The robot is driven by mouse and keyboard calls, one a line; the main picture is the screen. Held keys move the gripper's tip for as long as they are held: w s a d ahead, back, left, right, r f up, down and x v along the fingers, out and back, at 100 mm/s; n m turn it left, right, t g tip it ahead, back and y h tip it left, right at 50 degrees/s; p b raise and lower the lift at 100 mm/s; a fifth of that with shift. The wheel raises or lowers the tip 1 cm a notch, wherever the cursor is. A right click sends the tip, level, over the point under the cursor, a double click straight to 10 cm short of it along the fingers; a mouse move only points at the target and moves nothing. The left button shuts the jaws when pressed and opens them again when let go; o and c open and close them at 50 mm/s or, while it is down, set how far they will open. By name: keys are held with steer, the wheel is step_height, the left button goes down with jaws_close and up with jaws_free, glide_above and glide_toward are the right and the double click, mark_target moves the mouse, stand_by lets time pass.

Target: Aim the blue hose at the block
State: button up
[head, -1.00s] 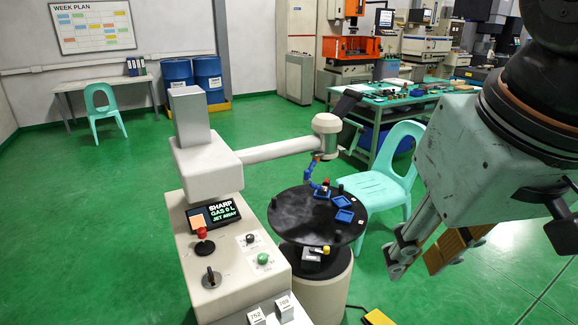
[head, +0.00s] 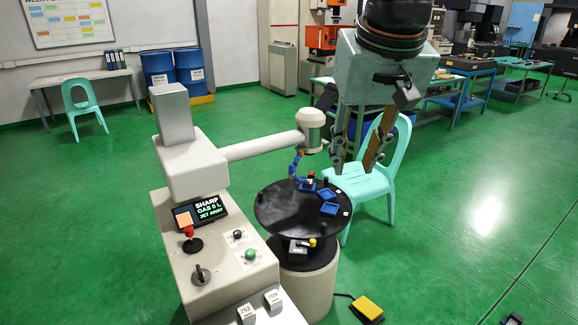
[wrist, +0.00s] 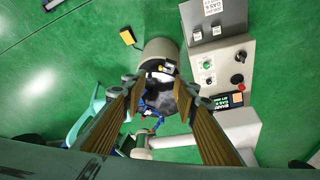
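The blue hose (head: 295,166) is a short segmented hose with an orange tip, hanging under the machine's cylindrical head (head: 311,126) at the far side of the round black table (head: 275,212). Its lower end is beside a small blue tray (head: 305,186). A small dark piece with a red spot stands at that tray; it is too small to tell whether it is the block. My gripper (head: 355,165) is open and empty, fingers pointing down, above and right of the table. In the wrist view, the hose (wrist: 152,112) shows partly between the open fingers (wrist: 157,85).
The console (head: 225,265) with buttons, lever and a screen reading "JET AWAY" stands left of the table. Its horizontal arm (head: 262,146) spans toward the hose. A green chair (head: 372,190) stands close behind my gripper. A yellow pedal (head: 368,307) lies on the floor.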

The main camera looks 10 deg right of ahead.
steer(key=w+p, duration=0.2)
steer(key=w, duration=1.4)
steer(key=m+p, duration=0.2)
steer(key=p, duration=0.3)
glide_above(291, 165)
steer(key=s+a, duration=0.1)
steer(key=s, duration=0.4)
step_height(291, 165, down, 21)
steer(key=shift+h, duration=0.3)
steer(key=shift+f, duration=0.15)
steer(key=shift+w+b+x, duration=0.15)
steer(key=shift+b+x, duration=0.15)
steer(key=shift+x, duration=3.05)
steer(key=shift+w+b+x, duration=0.1)
steer(key=shift+b+x, duration=0.15)
steer(key=shift+x, duration=3.1)
steer(key=shift+n, duration=0.3)
jaws_close()
